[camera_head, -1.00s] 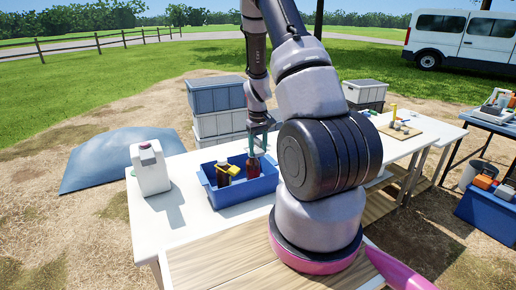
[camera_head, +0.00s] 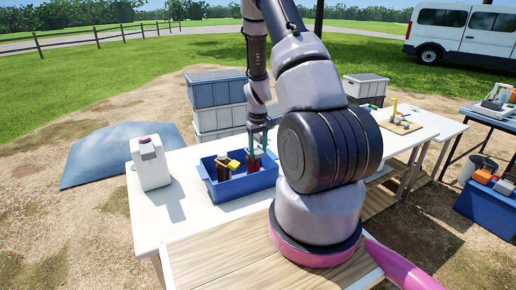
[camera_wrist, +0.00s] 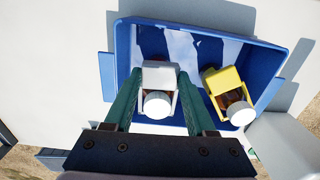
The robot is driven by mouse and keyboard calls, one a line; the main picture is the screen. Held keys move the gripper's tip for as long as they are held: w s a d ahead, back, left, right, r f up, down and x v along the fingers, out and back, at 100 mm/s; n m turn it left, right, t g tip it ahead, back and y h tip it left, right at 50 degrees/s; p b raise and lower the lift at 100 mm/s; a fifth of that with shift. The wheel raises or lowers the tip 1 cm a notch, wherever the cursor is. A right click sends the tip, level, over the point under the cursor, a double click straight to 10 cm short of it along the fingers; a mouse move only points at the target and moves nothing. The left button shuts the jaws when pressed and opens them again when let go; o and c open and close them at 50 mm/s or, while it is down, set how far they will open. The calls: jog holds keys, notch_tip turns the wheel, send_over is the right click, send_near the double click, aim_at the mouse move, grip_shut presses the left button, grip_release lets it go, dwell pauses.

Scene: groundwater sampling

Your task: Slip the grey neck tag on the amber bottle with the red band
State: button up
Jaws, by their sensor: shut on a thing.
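My gripper (camera_wrist: 157,92) is shut on the grey neck tag (camera_wrist: 159,70), with one green finger on each side of it. In the wrist view a bottle's white cap (camera_wrist: 157,105) shows at the tag's near end, between the fingers. The tag looks to be around this bottle's neck, but how far down it sits I cannot tell. In the head view my gripper (camera_head: 257,143) points down over the right part of the blue tray (camera_head: 245,187). The amber bottle with the red band (camera_head: 253,168) stands in the tray under it, partly hidden.
A second bottle (camera_head: 223,171) with a yellow tag (camera_wrist: 224,82) stands to the left in the tray in the head view. A white jug (camera_head: 151,165) stands left of the tray on the white table (camera_head: 178,220). Stacked grey crates (camera_head: 217,105) stand behind.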

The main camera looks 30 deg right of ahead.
jog(key=shift+f, duration=0.15)
jog(key=o, duration=1.1)
jog(key=shift+c, duration=0.2)
notch_tip(320, 180, up, 11)
dwell(0.3)
